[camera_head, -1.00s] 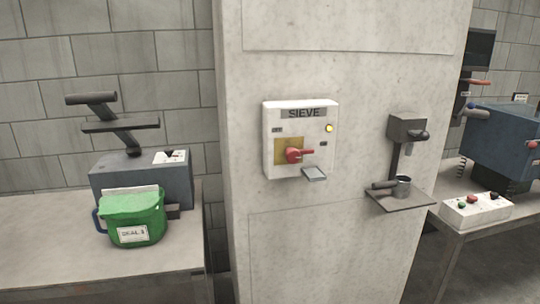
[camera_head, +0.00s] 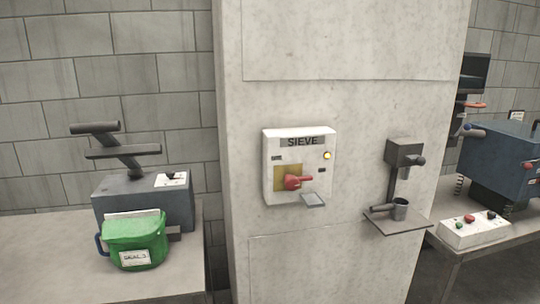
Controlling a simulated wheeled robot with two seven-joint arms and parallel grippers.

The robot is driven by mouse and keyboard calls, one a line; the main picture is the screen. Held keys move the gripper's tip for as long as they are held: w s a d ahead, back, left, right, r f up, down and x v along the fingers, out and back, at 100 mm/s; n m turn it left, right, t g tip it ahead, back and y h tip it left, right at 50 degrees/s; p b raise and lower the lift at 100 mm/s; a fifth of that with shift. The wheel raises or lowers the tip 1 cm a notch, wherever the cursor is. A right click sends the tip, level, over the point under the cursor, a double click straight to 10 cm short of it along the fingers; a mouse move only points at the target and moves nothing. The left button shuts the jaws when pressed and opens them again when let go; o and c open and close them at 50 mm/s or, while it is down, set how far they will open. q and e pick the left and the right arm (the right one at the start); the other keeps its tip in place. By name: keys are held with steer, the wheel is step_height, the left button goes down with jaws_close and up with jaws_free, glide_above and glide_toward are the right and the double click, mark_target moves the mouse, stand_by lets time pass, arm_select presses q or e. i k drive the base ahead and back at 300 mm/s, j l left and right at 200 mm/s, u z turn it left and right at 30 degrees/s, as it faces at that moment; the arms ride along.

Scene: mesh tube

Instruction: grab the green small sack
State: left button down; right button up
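The green small sack (camera_head: 136,236) stands at the left on a grey table, against the front of a dark machine. It has a white label on its front, a pale top edge and a blue handle at its left side. Neither of my grippers shows in the head view.
The dark machine (camera_head: 143,200) with angled bars stands behind the sack on the table (camera_head: 60,262). A blue machine (camera_head: 500,165) and a white control box (camera_head: 473,230) stand at right.

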mark_target(137, 241)
steer(key=i+j, duration=0.15)
steer(key=j, duration=0.25)
steer(key=i+j, duration=0.1)
steer(key=j, duration=0.3)
steer(key=i+j, duration=0.15)
steer(key=j, duration=0.25)
steer(key=i+j, duration=0.1)
steer(key=j, duration=0.3)
steer(key=i+j, duration=0.15)
steer(key=j, duration=0.3)
steer(key=u, duration=0.05)
